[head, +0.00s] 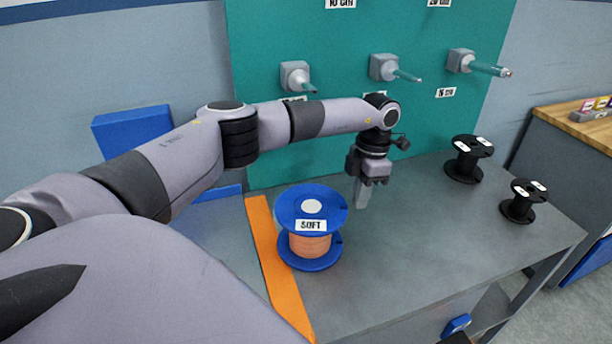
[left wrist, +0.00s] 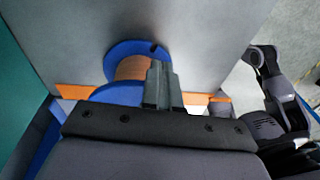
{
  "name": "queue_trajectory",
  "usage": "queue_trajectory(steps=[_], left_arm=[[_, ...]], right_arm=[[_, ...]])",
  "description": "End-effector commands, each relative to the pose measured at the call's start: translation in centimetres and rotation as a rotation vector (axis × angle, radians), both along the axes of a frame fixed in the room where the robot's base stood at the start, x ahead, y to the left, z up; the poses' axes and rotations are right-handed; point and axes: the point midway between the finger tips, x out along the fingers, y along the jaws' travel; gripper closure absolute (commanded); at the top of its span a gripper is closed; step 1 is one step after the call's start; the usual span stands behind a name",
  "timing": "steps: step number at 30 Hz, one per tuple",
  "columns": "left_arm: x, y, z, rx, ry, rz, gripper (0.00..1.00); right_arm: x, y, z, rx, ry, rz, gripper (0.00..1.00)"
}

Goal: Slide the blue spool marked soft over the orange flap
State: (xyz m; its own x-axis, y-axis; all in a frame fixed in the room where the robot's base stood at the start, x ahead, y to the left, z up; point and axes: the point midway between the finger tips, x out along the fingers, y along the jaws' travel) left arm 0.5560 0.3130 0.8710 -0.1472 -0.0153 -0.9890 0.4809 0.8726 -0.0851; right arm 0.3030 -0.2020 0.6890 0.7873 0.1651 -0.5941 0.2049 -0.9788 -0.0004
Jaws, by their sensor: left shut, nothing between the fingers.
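The blue spool marked SOFT (head: 328,207) stands upright on the grey table, wound with orange-tan material. It stands just right of the orange flap (head: 263,232), a long strip on the table; whether its lower flange touches the flap I cannot tell. My left gripper (head: 362,196) points down to the right of the spool, apart from it in the head view, fingers shut and empty. In the left wrist view the shut fingers (left wrist: 158,85) cover part of the spool (left wrist: 116,53). The orange flap (left wrist: 75,92) shows beyond it on both sides. My right gripper is not seen.
Two black spools (head: 468,160) (head: 519,203) stand at the table's right. Behind is a teal panel (head: 270,140) with several protruding pegs (head: 393,70). A blue block (head: 132,130) is at the back left. The table's front right is clear.

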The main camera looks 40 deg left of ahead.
Motion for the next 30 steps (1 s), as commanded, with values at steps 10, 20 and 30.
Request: queue_trajectory(steps=[10,20,30], left_arm=[[-0.4,3.7,2.3,0.103,0.006,0.024,1.0],[-3.3,5.2,2.4,0.1,0.006,0.023,1.0],[-7.4,7.3,2.4,0.099,0.006,0.025,1.0]], right_arm=[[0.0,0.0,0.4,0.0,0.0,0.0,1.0],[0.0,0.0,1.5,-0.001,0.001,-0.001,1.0],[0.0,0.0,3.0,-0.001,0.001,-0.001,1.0]])
